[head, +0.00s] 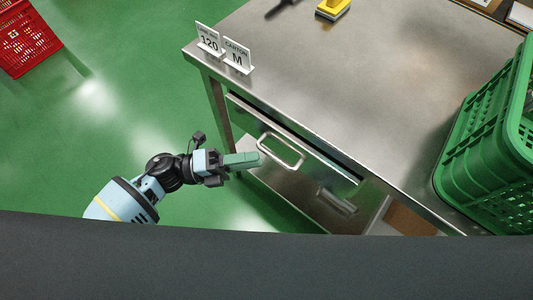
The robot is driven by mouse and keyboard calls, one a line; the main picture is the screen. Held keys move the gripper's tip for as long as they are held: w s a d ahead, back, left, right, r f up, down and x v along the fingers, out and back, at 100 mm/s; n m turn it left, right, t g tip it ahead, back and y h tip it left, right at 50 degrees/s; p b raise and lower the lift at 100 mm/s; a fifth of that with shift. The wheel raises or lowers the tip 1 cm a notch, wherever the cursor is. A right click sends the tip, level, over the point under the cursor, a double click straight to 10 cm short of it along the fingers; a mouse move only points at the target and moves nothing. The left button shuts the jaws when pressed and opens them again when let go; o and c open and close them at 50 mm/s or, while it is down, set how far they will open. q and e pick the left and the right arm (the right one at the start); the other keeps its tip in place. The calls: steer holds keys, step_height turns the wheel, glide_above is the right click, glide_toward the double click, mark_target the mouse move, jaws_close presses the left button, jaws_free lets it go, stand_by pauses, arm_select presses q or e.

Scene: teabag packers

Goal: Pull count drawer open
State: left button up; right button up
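The drawer (310,158) sits under the front edge of the steel table, with a dark slit showing along its top edge. Its pale bar handle (281,150) stands out from the front. My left gripper (245,160) reaches in from the left, and its green fingertips are at the handle's left end. The fingers are seen side-on, so I cannot tell their gap or whether they touch the handle. My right gripper is not in view.
A green crate (485,150) stands at the right. A red crate (25,38) is at the far left. Green floor is free left of the table.

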arm_select(q)
steer(key=shift+w+d+r, duration=0.15)
steer(key=shift+w+d, duration=0.05)
steer(key=shift+d, duration=0.85)
steer(key=shift+w+d+r, duration=0.15)
steer(key=shift+d, duration=0.85)
jaws_close()
